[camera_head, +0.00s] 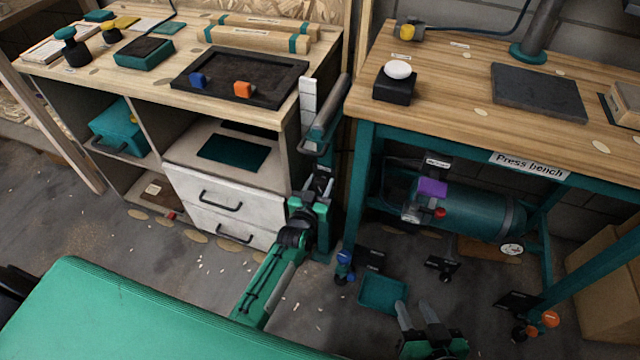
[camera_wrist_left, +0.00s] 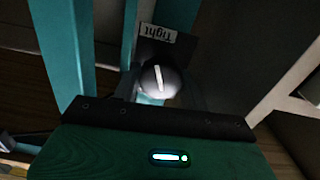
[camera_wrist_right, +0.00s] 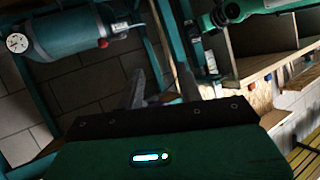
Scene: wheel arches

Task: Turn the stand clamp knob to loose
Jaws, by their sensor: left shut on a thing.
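The stand clamp knob (camera_wrist_left: 160,82) is round and grey with a white pointer line, seen in the left wrist view. The line points up, tilted slightly left, toward a "Tight" label (camera_wrist_left: 158,33) on a dark plate. My left gripper (camera_head: 319,183) is shut on the knob, at the teal stand (camera_head: 325,225) between cabinet and bench. In the head view the gripper and arm hide the knob. My right gripper (camera_head: 416,308) is open and empty, low in front of the press bench; its fingers (camera_wrist_right: 160,88) show apart in the right wrist view. No "loose" label is readable.
A grey tube (camera_head: 328,112) leans at the top of the stand. The white drawer cabinet (camera_head: 225,200) is close on the left. The press bench (camera_head: 450,100) is close on the right, with a teal tank (camera_head: 470,212) beneath. A teal bin (camera_head: 383,292) lies on the floor.

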